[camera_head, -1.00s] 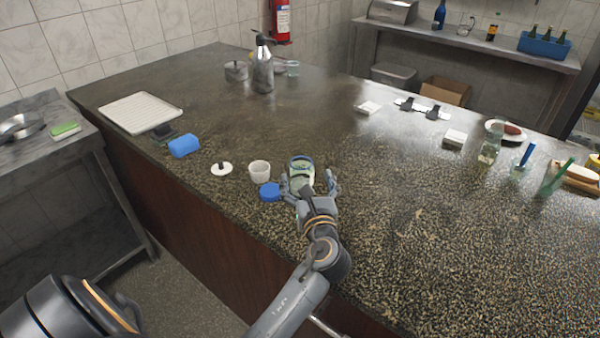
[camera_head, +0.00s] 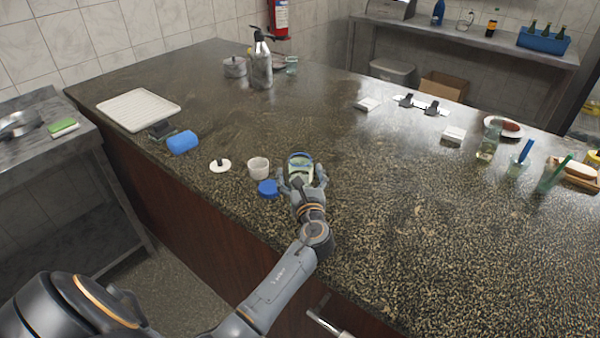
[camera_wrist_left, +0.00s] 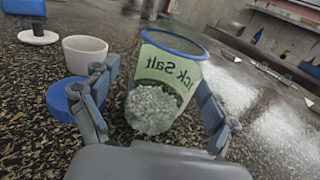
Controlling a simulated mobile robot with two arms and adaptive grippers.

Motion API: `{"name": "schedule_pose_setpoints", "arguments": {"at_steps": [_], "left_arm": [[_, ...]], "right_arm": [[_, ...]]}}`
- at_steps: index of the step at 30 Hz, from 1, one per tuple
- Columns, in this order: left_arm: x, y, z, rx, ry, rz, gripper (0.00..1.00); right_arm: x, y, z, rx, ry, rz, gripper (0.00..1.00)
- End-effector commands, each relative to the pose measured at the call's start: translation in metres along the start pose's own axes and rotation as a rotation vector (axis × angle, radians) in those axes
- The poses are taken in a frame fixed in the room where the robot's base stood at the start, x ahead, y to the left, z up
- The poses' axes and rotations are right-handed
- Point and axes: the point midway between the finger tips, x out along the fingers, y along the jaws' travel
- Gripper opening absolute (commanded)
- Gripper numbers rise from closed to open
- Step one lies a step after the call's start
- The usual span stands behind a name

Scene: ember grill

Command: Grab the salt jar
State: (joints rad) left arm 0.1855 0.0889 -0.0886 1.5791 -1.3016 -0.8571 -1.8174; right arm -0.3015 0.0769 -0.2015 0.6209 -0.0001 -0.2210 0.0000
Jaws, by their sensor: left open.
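The salt jar (camera_head: 300,164) is a clear jar with a blue rim, standing on the speckled counter. In the left wrist view the jar (camera_wrist_left: 162,85) shows a pale green label reading "ck Salt" in mirrored letters and coarse white grains inside. My left gripper (camera_head: 302,182) is open, its fingers on either side of the jar's near part. In the left wrist view the left gripper (camera_wrist_left: 155,108) has one finger to each side of the jar, with a gap visible at the right. My right gripper is not in view.
A blue lid (camera_head: 268,188) lies close left of the gripper. A white cup (camera_head: 258,168) and a white disc with a dark knob (camera_head: 220,166) stand further left, near a blue roll (camera_head: 183,142). The counter to the right of the jar is clear.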

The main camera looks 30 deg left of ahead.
Motion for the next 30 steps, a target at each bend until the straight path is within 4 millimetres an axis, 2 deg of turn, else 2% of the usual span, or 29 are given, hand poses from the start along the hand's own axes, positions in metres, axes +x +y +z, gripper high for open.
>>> {"name": "schedule_pose_setpoints", "arguments": {"at_steps": [5, 15, 24, 30], "left_arm": [[0.0, 0.0, 0.0, 0.0, 0.0, 0.0, 0.86], [0.0, 0.0, 0.0, 0.0, 0.0, 0.0, 0.19], [0.0, 0.0, 0.004, -0.001, -0.003, 0.0, 0.19], [0.0, 0.0, 0.022, -0.005, -0.006, 0.0, 0.19]], "right_arm": [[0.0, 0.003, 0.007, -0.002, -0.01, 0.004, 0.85], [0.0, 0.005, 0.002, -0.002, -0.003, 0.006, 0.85], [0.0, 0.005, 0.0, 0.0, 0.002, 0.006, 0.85], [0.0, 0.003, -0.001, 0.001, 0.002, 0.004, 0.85]]}}
